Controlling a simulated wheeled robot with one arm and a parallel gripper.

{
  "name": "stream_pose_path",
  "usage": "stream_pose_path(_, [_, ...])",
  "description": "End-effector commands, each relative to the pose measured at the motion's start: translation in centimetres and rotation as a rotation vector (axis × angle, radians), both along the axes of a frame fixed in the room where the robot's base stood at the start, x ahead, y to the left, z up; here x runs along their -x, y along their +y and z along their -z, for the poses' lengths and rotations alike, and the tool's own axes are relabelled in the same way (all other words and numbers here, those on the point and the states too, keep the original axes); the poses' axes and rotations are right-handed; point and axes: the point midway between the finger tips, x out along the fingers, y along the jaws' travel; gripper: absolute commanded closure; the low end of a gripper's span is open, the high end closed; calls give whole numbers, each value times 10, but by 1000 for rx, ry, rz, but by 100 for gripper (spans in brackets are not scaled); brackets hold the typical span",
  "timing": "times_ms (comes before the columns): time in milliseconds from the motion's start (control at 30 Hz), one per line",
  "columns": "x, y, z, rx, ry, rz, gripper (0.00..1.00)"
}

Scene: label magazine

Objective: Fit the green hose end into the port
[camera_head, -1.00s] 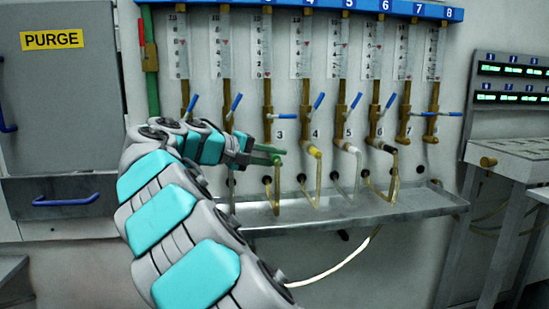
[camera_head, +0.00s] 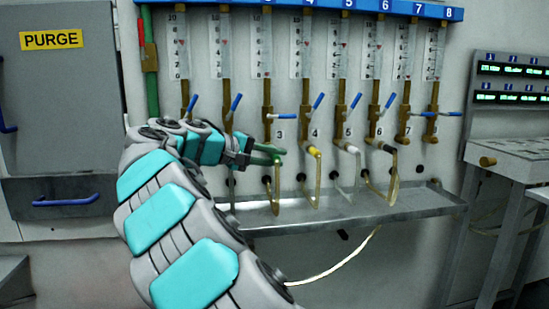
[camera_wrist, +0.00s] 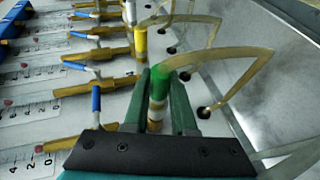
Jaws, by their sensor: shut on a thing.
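The green hose end (camera_wrist: 160,83) is between the two green fingers of my gripper (camera_wrist: 158,100) in the wrist view. My gripper is shut on it. A clear, yellowish hose (camera_wrist: 225,62) curves from it to the right. A pale band and brass-coloured part (camera_wrist: 156,112) show just below the green collar, between the fingers. In the head view my gripper (camera_head: 276,154) is at the lower end of the brass valve line (camera_head: 267,128) marked 3. The port there is largely hidden by the fingers. I cannot tell how far the hose end is seated.
The neighbouring line has a yellow hose end (camera_wrist: 140,42) close to my fingers. Blue valve levers (camera_head: 318,101) stick out above. A metal tray (camera_head: 330,211) runs below the hoses. A grey PURGE cabinet (camera_head: 62,110) stands at left and a display panel (camera_head: 512,78) at right.

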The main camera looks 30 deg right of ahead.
Motion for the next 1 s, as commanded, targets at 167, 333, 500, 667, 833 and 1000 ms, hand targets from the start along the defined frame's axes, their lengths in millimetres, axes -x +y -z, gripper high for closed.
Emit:
stream_pose_path(167, [0, 0, 0, 1, -1, 0, 100])
stream_pose_path(333, [0, 0, 0, 0, 0, 0, 100])
stream_pose_path(500, [-2, 0, 0, 0, -1, -1, 100])
stream_pose_path(667, [-6, -1, -1, 0, -1, -1, 100])
stream_pose_path(833, [-10, -2, 0, 1, 0, 0, 100])
stream_pose_path(1000, [-13, -4, 0, 1, 1, 1, 73])
